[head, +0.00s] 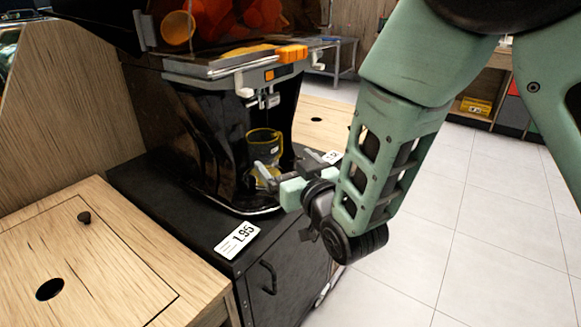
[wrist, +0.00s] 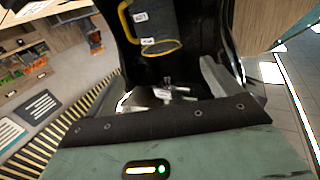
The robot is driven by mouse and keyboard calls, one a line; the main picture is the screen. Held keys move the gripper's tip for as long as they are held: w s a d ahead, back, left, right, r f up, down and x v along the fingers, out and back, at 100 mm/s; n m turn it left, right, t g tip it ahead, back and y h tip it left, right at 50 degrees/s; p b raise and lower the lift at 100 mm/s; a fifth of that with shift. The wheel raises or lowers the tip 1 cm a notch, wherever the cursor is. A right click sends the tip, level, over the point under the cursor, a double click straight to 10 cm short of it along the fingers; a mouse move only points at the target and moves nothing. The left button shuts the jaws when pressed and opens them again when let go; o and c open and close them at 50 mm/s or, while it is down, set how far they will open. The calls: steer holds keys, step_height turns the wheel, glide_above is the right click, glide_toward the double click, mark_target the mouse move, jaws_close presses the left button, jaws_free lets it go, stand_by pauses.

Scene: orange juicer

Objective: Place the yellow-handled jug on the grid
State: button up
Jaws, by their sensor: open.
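The jug (head: 264,146) is clear and dark with a yellow rim. It is upright in the juicer's front bay, below the tap, with its lower part behind my gripper. In the wrist view the jug (wrist: 154,28) shows its yellow handle and a yellow ring, beyond my fingers. My gripper (head: 288,170) is open in front of the jug in the head view; its fingers (wrist: 168,88) are spread and I see nothing clamped between them. The grid under the bay is hardly visible, and I cannot tell whether the jug's base rests on it.
The black juicer (head: 215,130) with oranges on top stands on a dark cabinet (head: 165,205). A price tag (head: 237,240) is on the cabinet's front edge. A wooden counter (head: 90,260) adjoins at left. Open tiled floor (head: 480,230) lies at right.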

steer(key=s+d+n+g+h, duration=0.1)
steer(key=s+d+g, duration=0.3)
steer(key=s, duration=0.5)
steer(key=s+d+f+g+h, duration=0.1)
steer(key=s+d+g+h, duration=0.2)
steer(key=s+g, duration=0.4)
steer(key=s+d+f+n+g+h, duration=0.1)
steer(key=s+d+g+h, duration=0.2)
steer(key=s, duration=0.9)
steer(key=shift+s+d+n+g, duration=0.3)
steer(key=shift+s+d+g, duration=0.1)
steer(key=shift+d+g, duration=0.8)
steer(key=shift+r, duration=0.1)
step_height(320, 180, up, 16)
steer(key=p, duration=1.6)
